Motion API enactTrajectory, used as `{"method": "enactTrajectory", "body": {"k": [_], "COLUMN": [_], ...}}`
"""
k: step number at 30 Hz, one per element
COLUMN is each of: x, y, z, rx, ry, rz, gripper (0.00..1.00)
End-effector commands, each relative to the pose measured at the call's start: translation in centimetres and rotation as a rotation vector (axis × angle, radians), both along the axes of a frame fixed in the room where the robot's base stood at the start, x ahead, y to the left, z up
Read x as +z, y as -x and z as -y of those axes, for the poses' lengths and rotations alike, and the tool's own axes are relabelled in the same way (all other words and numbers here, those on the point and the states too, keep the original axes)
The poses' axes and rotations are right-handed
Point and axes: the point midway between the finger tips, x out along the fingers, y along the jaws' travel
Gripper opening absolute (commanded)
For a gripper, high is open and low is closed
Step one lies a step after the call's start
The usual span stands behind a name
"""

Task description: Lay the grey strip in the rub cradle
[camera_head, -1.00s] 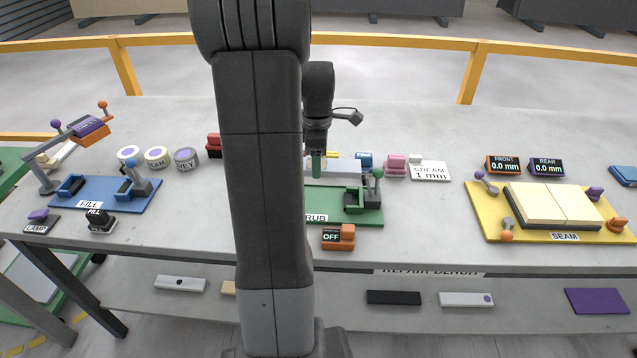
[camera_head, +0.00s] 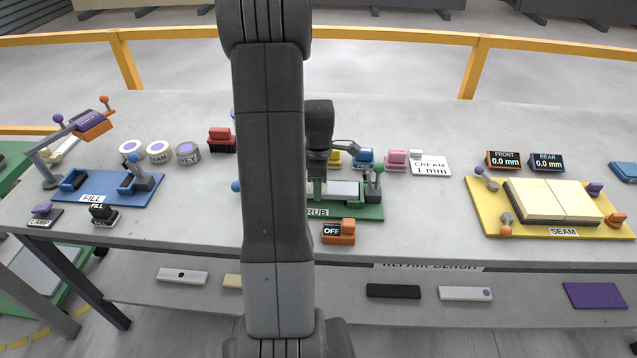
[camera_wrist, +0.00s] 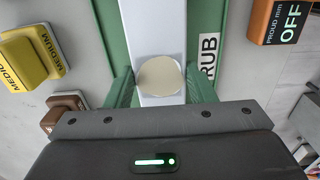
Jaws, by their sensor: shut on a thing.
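The grey strip (camera_head: 345,188) is pale and lies lengthwise over the green rub cradle (camera_head: 370,212), between its end parts. In the wrist view the strip (camera_wrist: 152,25) runs away from me with a round cream patch on it. The cradle's green base (camera_wrist: 228,30) shows on both sides of it. My gripper (camera_head: 318,188) is shut on the strip, with a green finger on either side of it in the wrist view (camera_wrist: 160,92). I cannot tell whether the strip touches the cradle floor. The cradle's left part is hidden behind my arm.
An orange gauge reading OFF (camera_head: 338,231) stands in front of the cradle. Yellow, blue (camera_head: 365,158) and pink (camera_head: 396,159) blocks stand behind it. A yellow seam fixture (camera_head: 480,222) is to the right and a blue fill fixture (camera_head: 100,190) to the left. Bench between cradle and seam fixture is clear.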

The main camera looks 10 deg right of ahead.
Motion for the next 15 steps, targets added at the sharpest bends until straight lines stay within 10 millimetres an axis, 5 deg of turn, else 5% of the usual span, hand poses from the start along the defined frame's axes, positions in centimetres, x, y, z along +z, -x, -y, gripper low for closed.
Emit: {"method": "enactTrajectory", "body": {"k": [4,5,7,15], "x": [-0.41,-0.30,-0.26,-0.23], "y": [-0.03,-0.01,-0.01,-0.01], "z": [0.01,0.00,0.00,0.00], "rx": [0.000,0.000,0.000,0.000], "ry": [0.000,0.000,0.000,0.000], "rz": [0.001,0.000,0.000,0.000], "gripper": [0.13,0.56,0.69,0.71]}}
